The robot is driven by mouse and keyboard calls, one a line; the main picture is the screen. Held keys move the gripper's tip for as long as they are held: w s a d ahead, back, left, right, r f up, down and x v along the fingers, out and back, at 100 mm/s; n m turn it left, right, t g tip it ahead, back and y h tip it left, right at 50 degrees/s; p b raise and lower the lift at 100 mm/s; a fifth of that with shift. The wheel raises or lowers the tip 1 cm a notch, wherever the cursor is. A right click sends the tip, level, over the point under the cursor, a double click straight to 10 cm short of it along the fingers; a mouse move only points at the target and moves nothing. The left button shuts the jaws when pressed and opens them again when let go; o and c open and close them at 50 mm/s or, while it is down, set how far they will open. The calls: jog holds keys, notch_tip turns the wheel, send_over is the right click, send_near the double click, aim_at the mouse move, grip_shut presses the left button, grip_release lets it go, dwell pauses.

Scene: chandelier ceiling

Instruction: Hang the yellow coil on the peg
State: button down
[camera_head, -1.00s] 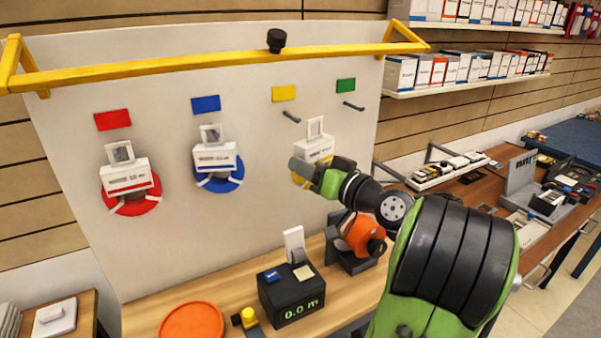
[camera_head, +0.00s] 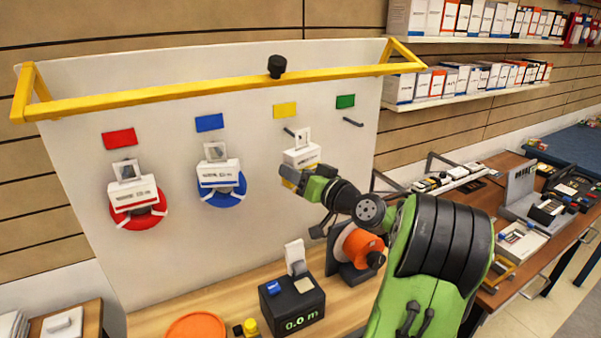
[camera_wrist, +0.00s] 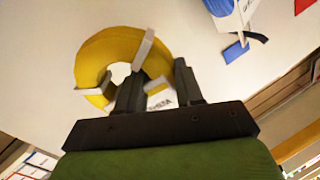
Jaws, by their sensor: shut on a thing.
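The yellow coil (camera_wrist: 94,62) is a thick ring with white straps in the wrist view. In the head view my arm mostly hides it, and its white label (camera_head: 301,156) with a hanging loop (camera_head: 302,138) shows above my gripper (camera_head: 292,176). My gripper also shows in the wrist view (camera_wrist: 158,90), shut on the coil's label part. The peg (camera_head: 289,132) under the yellow marker (camera_head: 285,111) sticks out of the white board. The loop overlaps the peg's right end in the head view; I cannot tell whether it is around it.
A red coil (camera_head: 137,218) and a blue coil (camera_head: 222,192) hang to the left. An empty peg (camera_head: 353,122) is under the green marker (camera_head: 345,101). A yellow bar (camera_head: 180,91) crosses in front of the board top. A black meter box (camera_head: 292,303) and an orange reel (camera_head: 359,245) stand below.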

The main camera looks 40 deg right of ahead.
jog(key=w, duration=0.1)
jog(key=w+d, duration=0.1)
jog(key=w, duration=0.1)
jog(key=w+f+p, duration=0.1)
jog(key=w, duration=0.1)
jog(key=shift+d+f, duration=0.1)
jog(key=shift+d, duration=0.1)
dwell(0.3)
dwell(0.4)
jog(key=c, duration=0.6)
grip_release()
jog(key=shift+c, duration=0.2)
jog(key=s+b, duration=0.2)
jog(key=s, duration=1.3)
jog(key=shift+s+a, duration=0.25)
jog(key=shift+s, duration=0.15)
